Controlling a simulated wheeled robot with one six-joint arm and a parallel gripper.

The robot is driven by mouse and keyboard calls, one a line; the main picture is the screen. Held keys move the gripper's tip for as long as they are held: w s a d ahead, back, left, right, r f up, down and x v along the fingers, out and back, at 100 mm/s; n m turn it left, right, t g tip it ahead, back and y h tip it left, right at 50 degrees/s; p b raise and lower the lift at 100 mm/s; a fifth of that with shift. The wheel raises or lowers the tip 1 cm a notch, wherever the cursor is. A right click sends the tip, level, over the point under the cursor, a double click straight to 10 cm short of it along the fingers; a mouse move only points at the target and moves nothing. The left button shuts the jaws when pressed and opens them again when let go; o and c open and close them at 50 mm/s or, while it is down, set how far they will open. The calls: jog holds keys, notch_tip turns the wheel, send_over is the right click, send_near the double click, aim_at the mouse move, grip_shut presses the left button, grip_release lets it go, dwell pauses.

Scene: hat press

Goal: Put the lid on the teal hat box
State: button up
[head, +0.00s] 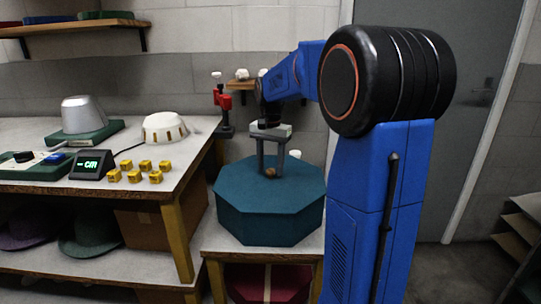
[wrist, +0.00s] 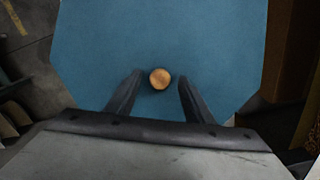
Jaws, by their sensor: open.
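The teal hat box (head: 270,227) is octagonal and stands upright on a low table at the centre of the head view. A teal octagonal lid (head: 235,186) covers its top and looks level; I see no clear gap between them. The lid also fills much of the wrist view (wrist: 160,35). A small round wooden knob (wrist: 160,78) is at the lid's middle. My gripper (head: 271,169) points down over the lid. In the wrist view its fingers (wrist: 160,85) are apart, one on each side of the knob, with space on both sides.
The low table (head: 222,243) has little free room around the box. A workbench (head: 205,130) on the left holds a silver hat form (head: 86,115), a cream block (head: 164,128), a small display (head: 91,164) and several yellow cubes (head: 135,176). A dark red box (head: 245,283) sits below.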

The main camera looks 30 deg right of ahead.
notch_tip(320, 180, up, 17)
jog(key=shift+r, duration=0.15)
dwell(0.4)
jog(key=s+a+f+n+t, duration=0.1)
jog(key=s+a+f+n, duration=0.2)
jog(key=s, duration=0.7)
jog(key=s+a+f+n+t, duration=0.2)
jog(key=s+a+f+n, duration=0.2)
jog(key=s+a+f, duration=0.3)
jog(key=s+a+f+n+t, duration=0.1)
jog(key=s+a+f+n, duration=0.3)
jog(key=s+f, duration=0.9)
jog(key=shift+a+t, duration=0.4)
jog(key=shift+a, duration=0.5)
jog(key=shift+s+r, duration=0.1)
